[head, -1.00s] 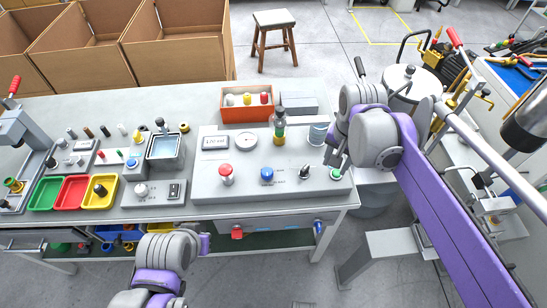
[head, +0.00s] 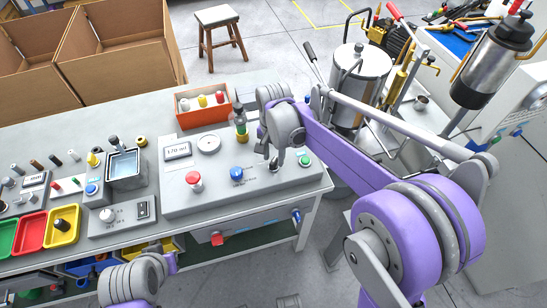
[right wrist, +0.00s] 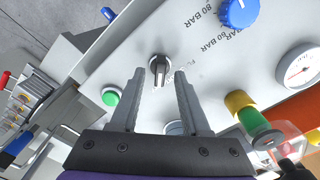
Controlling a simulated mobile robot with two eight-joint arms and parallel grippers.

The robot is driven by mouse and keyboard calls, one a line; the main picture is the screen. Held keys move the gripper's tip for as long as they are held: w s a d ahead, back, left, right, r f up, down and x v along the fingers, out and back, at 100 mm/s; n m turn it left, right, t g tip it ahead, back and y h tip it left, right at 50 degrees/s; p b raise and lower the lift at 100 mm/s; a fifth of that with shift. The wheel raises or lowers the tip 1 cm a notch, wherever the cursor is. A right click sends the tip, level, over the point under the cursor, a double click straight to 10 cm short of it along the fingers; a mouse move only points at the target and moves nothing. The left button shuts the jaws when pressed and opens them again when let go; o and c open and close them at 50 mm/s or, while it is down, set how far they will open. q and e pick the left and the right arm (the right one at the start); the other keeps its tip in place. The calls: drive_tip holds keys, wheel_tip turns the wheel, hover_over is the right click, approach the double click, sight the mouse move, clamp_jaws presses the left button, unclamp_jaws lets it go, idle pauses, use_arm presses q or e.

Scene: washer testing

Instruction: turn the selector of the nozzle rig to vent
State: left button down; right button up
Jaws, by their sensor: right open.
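The nozzle rig (head: 225,195) is a grey sloped box on the bench with a display, a gauge, a red knob, a blue knob and a green button. Its selector (right wrist: 160,70) is a small black-and-silver knob with a pale pointer line. In the head view the selector (head: 273,165) is partly covered by my right gripper (head: 280,158). In the right wrist view my right gripper (right wrist: 160,75) is open, with one fingertip on each side of the selector; contact cannot be told. My left gripper (head: 168,263) is low in front of the bench, its fingers unclear.
The green button (right wrist: 111,96) is close beside one right finger. The blue knob (right wrist: 239,12) and gauge (right wrist: 302,66) are farther off.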

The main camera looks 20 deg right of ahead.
drive_tip(key=shift+f, duration=0.45)
drive_tip(key=shift+c, duration=0.3)
clamp_jaws()
drive_tip(key=n, duration=0.4)
drive_tip(key=shift+n+b, duration=0.3)
drive_tip(key=shift+n, duration=2)
